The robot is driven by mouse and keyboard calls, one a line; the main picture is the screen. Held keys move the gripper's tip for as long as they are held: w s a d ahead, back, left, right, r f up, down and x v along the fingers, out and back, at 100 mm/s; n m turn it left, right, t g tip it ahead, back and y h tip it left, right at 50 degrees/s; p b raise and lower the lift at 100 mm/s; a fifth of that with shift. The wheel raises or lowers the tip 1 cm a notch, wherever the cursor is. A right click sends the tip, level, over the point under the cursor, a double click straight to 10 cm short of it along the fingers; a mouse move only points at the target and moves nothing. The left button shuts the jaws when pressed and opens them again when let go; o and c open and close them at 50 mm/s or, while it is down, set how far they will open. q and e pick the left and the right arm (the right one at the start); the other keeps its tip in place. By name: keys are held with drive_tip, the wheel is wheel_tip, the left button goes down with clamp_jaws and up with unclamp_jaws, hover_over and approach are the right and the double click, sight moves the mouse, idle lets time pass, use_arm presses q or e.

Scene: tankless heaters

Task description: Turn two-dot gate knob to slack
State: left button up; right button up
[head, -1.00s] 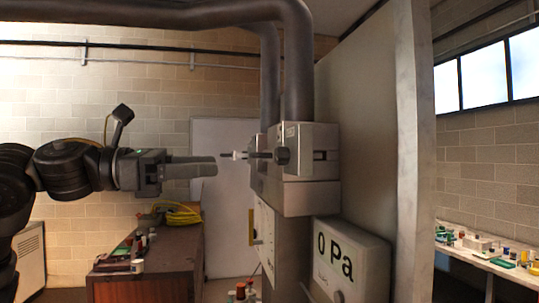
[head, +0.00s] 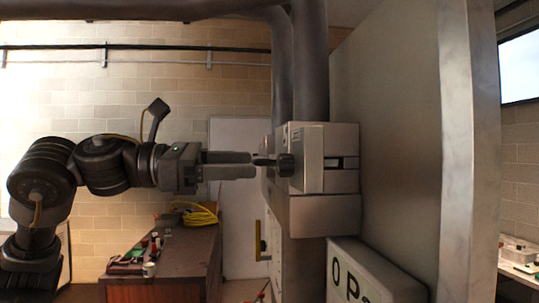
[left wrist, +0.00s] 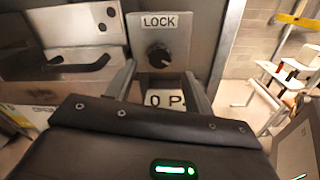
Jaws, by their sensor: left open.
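A small round black knob (left wrist: 159,55) sits below a plate marked LOCK (left wrist: 160,21) in the left wrist view. My right gripper is not in view.
A 0 Pa sign box (head: 365,275) is below the grey box; part shows between my fingers (left wrist: 165,98). A dark bent handle (left wrist: 80,64) is left of the knob. A wooden bench (head: 170,270) with yellow cable stands at lower left. A wall panel (head: 405,130) rises at right.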

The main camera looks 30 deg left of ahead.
sight(278, 163)
use_arm(q)
drive_tip(key=p+x, duration=0.1)
drive_tip(key=x, duration=0.3)
drive_tip(key=shift+w+d+r, duration=0.1)
drive_tip(key=shift+w+r, duration=0.05)
drive_tip(key=shift+d+p, duration=0.25)
drive_tip(key=shift+p, duration=0.1)
drive_tip(key=shift+d, duration=0.15)
drive_tip(key=shift+w, duration=0.3)
drive_tip(key=shift+s, duration=0.1)
drive_tip(key=c, duration=1)
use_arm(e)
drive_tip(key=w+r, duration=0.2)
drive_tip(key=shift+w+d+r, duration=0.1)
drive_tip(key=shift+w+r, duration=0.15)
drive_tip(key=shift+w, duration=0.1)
